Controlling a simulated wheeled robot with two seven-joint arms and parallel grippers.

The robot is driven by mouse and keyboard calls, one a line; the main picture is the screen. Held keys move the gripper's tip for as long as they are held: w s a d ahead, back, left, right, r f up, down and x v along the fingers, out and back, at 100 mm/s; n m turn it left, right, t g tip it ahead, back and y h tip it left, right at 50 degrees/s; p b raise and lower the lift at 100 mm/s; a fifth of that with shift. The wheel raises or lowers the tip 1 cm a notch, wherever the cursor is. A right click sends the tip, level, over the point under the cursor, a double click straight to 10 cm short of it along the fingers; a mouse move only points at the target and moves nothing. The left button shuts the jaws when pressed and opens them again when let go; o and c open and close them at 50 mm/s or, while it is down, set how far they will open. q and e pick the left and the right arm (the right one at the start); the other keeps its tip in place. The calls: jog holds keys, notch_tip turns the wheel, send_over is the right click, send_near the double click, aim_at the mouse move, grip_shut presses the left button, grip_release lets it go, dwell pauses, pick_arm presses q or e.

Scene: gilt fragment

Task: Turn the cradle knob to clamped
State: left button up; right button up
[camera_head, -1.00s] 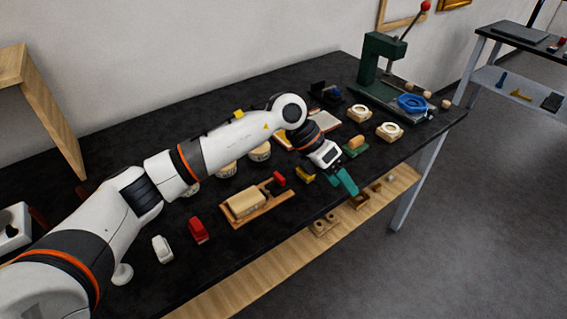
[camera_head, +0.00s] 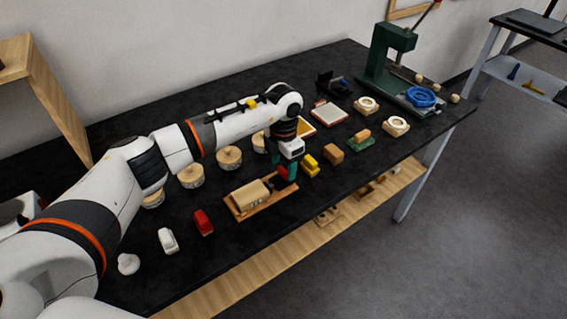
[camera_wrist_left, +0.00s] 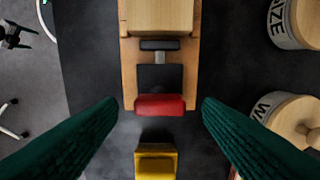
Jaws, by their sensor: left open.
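The cradle is a wooden board (camera_head: 238,212) with a pale wooden block (camera_head: 250,193) on it. Its red knob (camera_head: 283,172) is at the board's right end, partly hidden by my gripper. In the left wrist view the red knob (camera_wrist_left: 160,104) lies crosswise at the end of a dark plate and short metal shaft. My left gripper (camera_head: 286,178) points down over the knob end. In the wrist view its green fingers (camera_wrist_left: 159,106) are open, one either side of the knob with clear gaps. The right gripper is not in view.
A yellow block (camera_head: 310,165) stands just beyond the knob, also in the wrist view (camera_wrist_left: 156,163). Lidded jars (camera_head: 229,158) stand behind the cradle. A red block (camera_head: 203,222) and a white one (camera_head: 168,240) lie left. A green press (camera_head: 385,60) stands at the far right.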

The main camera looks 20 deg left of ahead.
pick_arm(q)
jog(key=shift+f, duration=0.85)
jog(key=shift+c, duration=0.6)
jog(key=c, duration=0.9)
